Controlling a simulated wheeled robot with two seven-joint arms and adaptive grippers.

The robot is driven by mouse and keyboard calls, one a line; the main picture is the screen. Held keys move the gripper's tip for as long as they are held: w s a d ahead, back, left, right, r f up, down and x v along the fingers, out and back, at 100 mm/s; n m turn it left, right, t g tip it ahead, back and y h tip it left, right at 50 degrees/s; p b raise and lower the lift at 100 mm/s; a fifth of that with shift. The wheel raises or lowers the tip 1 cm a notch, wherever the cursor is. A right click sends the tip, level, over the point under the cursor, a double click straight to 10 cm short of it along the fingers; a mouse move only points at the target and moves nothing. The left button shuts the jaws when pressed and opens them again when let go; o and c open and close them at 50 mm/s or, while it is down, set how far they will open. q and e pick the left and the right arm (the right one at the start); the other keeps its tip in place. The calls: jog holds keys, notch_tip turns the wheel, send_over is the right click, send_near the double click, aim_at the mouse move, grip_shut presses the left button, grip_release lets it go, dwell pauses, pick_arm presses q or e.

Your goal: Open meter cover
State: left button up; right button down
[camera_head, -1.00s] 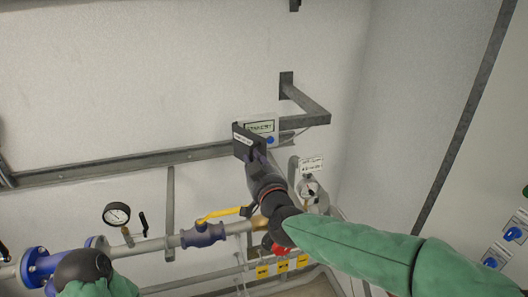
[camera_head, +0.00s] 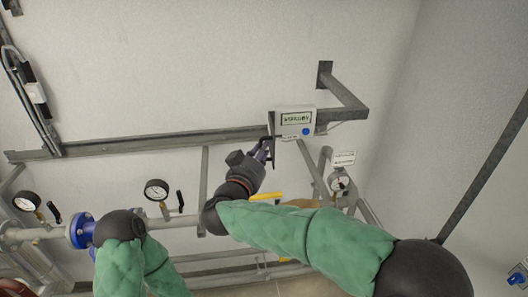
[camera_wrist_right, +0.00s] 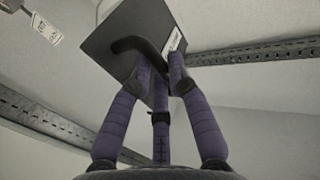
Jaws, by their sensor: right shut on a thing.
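The meter (camera_head: 295,122) is a pale box with a lit display and a blue round part, mounted on the wall rail. Its dark cover (camera_head: 271,137) stands open at the box's left side, nearly edge-on, and the display is uncovered. My right gripper (camera_head: 264,148) is at the cover. In the right wrist view, the purple fingers of this gripper (camera_wrist_right: 162,72) are shut on the cover's black bent handle (camera_wrist_right: 136,46). The dark cover plate (camera_wrist_right: 122,36) fills the upper middle there. My left gripper is not in view; only its arm shows at lower left.
A grey bracket (camera_head: 345,95) juts out right of the meter. Below are pipes with a yellow lever (camera_head: 266,197) and a gauge (camera_head: 157,190). A second small device (camera_head: 340,181) with a label is at lower right of the meter.

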jog(key=shift+r, duration=0.2)
jog(key=c, duration=1.2)
grip_release()
jog(key=shift+f, duration=0.1)
jog(key=shift+o, duration=0.2)
jog(key=v, duration=1.2)
jog(key=shift+w, duration=0.1)
jog(key=shift+f, duration=0.1)
